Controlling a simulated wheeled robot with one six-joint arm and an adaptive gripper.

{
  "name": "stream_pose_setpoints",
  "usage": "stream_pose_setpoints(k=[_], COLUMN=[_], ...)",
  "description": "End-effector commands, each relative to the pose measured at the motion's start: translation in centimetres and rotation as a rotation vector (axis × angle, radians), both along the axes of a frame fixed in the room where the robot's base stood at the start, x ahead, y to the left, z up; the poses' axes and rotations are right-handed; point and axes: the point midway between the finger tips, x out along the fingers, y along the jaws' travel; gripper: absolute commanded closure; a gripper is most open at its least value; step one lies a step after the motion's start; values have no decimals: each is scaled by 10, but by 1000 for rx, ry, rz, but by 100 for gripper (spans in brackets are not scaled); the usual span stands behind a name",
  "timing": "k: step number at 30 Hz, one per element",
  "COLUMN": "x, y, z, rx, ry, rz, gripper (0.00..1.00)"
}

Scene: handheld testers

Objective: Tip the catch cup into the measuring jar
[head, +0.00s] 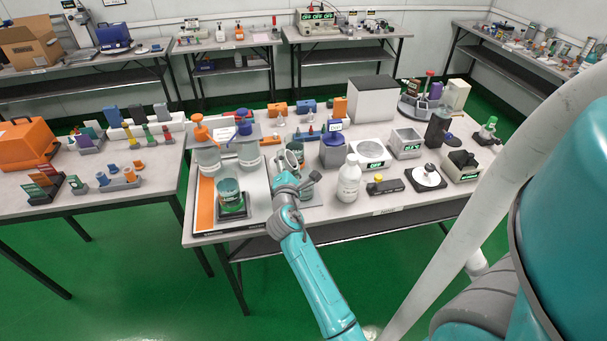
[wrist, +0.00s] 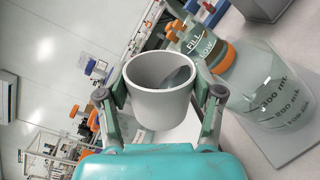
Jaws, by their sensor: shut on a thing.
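The catch cup is a pale grey, round, open cup (wrist: 160,104), held between the two fingers of my gripper (wrist: 162,100) in the wrist view. It looks tilted against the room. A darker patch lies against its inner right wall; I cannot tell whether it is liquid. A clear jar with dark volume marks, which looks like the measuring jar (wrist: 272,92), stands close on the right, apart from the cup. In the head view my gripper (head: 291,165) and the cup (head: 294,149) are above the front of the middle table, and my wrist hides what is below.
A teal-tinted beaker (head: 229,187) stands on a black base left of my gripper. Two clear jars with orange (head: 201,133) and blue (head: 243,126) tops stand behind it. A white bottle (head: 349,180) stands close on the right. The green floor in front is clear.

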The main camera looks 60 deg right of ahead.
Motion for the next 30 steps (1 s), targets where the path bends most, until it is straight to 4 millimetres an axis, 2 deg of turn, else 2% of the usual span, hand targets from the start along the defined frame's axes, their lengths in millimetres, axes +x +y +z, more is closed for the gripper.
stream_pose_setpoints(k=[12, 30], x=[-1, -1], y=[-1, -1], z=[-1, -1], rx=[33, 33], ry=[-62, -63], rz=[-1, 1], gripper=[72, 72])
